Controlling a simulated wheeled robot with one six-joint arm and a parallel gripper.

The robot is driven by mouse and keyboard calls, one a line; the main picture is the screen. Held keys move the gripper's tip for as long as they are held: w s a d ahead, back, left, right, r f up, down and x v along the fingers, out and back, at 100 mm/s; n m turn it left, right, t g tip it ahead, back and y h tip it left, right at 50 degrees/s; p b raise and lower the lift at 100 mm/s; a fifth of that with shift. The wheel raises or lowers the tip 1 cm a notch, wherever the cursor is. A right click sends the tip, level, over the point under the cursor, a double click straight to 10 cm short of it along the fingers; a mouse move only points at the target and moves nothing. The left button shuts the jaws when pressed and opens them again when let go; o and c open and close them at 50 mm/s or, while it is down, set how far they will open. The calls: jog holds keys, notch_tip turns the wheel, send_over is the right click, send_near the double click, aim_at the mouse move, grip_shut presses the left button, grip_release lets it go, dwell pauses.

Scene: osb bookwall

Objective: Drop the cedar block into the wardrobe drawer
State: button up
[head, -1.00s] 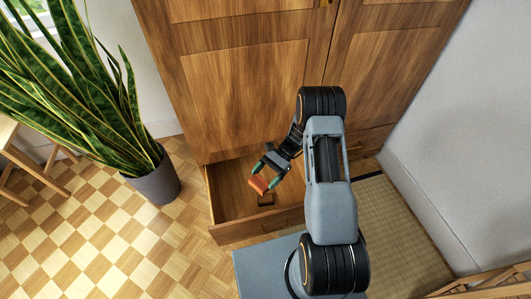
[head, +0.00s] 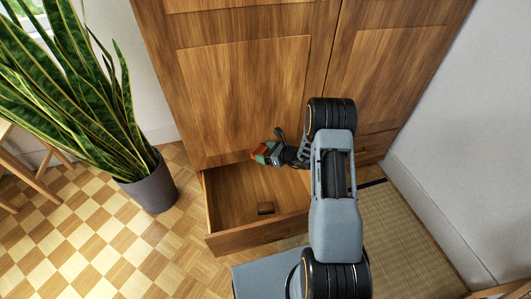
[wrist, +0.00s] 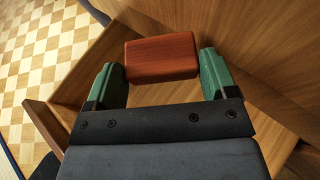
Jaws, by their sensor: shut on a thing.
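The reddish cedar block (head: 258,153) is held between the green fingertips of my gripper (head: 266,153). In the wrist view the block (wrist: 162,57) spans the gap between the two fingers (wrist: 163,75). My gripper is shut on it, above the back part of the open wardrobe drawer (head: 258,233) and close to the wardrobe door. The drawer is pulled out at the bottom left of the wardrobe.
The wardrobe (head: 240,90) stands behind the drawer. A potted snake plant (head: 150,186) is on the floor to the left. A woven mat (head: 410,240) and a white wall (head: 455,150) are to the right. Checkered floor (head: 90,235) lies clear at front left.

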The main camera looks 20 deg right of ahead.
notch_tip(320, 180, down, 5)
jog(key=b, duration=0.2)
jog(key=shift+r+b, duration=0.1)
jog(key=shift+b, duration=0.3)
jog(key=o, duration=0.8)
jog(key=shift+s, duration=0.1)
jog(key=p+v, duration=0.3)
jog(key=v, duration=1)
jog(key=shift+s+d+r+p, duration=0.15)
jog(key=shift+s+r+p, duration=0.05)
jog(key=shift+p, duration=0.1)
